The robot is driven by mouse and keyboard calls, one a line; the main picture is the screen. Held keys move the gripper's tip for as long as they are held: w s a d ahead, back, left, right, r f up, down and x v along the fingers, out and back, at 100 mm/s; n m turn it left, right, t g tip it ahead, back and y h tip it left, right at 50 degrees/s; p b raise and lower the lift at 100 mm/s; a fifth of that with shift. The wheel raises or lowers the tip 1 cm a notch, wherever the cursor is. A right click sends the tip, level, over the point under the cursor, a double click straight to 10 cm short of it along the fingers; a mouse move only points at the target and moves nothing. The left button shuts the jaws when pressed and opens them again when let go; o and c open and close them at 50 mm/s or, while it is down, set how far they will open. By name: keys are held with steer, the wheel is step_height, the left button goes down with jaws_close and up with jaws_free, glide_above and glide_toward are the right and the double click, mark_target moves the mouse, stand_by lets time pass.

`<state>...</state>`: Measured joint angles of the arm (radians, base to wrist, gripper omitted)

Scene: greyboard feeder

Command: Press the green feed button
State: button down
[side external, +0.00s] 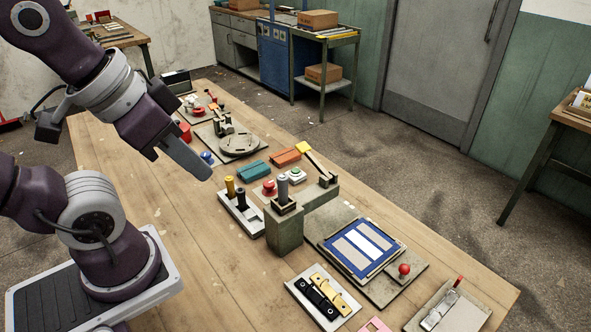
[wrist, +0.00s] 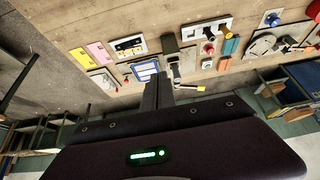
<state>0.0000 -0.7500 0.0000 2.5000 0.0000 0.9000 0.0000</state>
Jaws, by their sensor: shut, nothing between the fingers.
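The green feed button (side external: 296,172) sits on a pale plate in the middle of the table, just right of and behind a red button (side external: 269,187). My gripper (side external: 208,175) is shut and empty, pointing down and right above the table. In the side external picture it is to the left of the green button, clearly apart from it. In the wrist view my gripper (wrist: 158,86) hangs at the centre, and the red button (wrist: 208,47) shows to its right.
A grey post feeder (side external: 284,230) and a yellow-tipped lever (side external: 317,163) stand close to the buttons. A yellow-and-black plunger block (side external: 240,213) is in front. Teal (side external: 253,171) and orange (side external: 285,157) blocks lie behind. A blue panel (side external: 361,247) is at right. Bare wood lies at the front left.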

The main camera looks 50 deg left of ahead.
steer(key=shift+w, duration=0.1)
steer(key=m+t+y, duration=0.1)
steer(key=m+t, duration=0.3)
steer(key=m, duration=0.4)
glide_above(293, 171)
step_height(293, 171, down, 17)
steer(key=shift+d+f, duration=0.1)
steer(key=shift+f, duration=4.35)
steer(key=shift+f, duration=0.15)
